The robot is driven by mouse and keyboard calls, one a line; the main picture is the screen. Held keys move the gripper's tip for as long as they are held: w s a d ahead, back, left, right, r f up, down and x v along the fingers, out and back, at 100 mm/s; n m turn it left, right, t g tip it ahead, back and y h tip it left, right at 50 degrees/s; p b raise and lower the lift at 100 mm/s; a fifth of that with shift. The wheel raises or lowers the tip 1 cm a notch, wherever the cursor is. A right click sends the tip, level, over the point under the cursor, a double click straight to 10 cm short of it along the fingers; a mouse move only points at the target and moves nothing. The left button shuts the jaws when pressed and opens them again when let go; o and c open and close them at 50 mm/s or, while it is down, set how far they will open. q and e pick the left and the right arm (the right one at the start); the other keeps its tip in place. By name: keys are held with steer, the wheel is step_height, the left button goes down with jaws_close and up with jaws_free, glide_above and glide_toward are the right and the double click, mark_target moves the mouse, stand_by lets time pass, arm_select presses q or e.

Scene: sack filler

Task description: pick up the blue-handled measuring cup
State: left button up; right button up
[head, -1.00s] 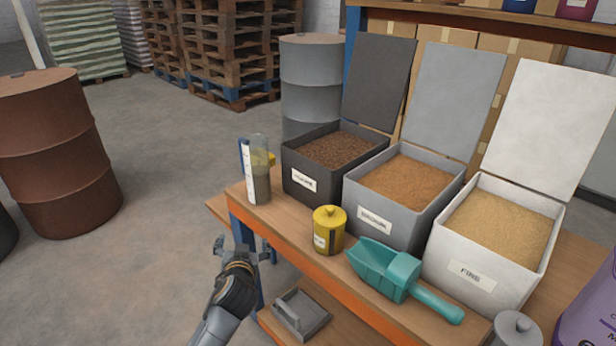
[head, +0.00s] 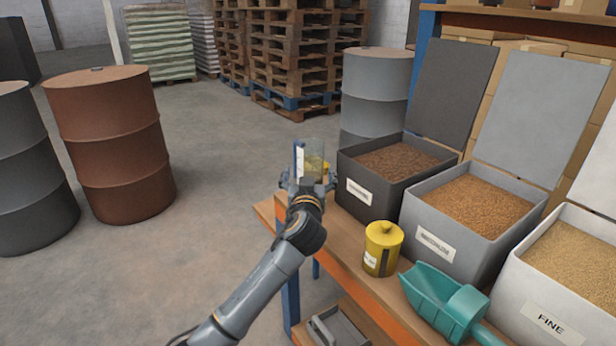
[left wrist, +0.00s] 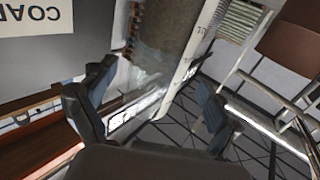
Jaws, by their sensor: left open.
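The measuring cup (head: 315,156) is clear, with a white scale strip, a blue handle at its left side and dark contents. It stands upright at the left end of the bench, and my gripper hides its lower part. My left gripper (head: 308,184) is open, right in front of the cup in the head view. In the left wrist view the open fingers (left wrist: 155,105) lie on either side, with the cup's clear wall and scale (left wrist: 190,45) just ahead, between them. I cannot tell whether they touch it. My right gripper is not in view.
A dark bin (head: 361,194) of brown grain stands close right of the cup, then a grey bin (head: 436,244) and a white bin (head: 552,318). A yellow canister (head: 382,250) and a teal scoop (head: 445,302) sit along the front edge.

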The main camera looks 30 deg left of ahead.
arm_select(q)
steer(key=x, duration=0.3)
steer(key=shift+w+a+r, duration=0.1)
steer(key=shift+w, duration=0.35)
steer(key=shift+w+a+b, duration=0.3)
steer(key=shift+w, duration=0.2)
steer(key=c, duration=1.2)
steer(key=shift+c, duration=0.4)
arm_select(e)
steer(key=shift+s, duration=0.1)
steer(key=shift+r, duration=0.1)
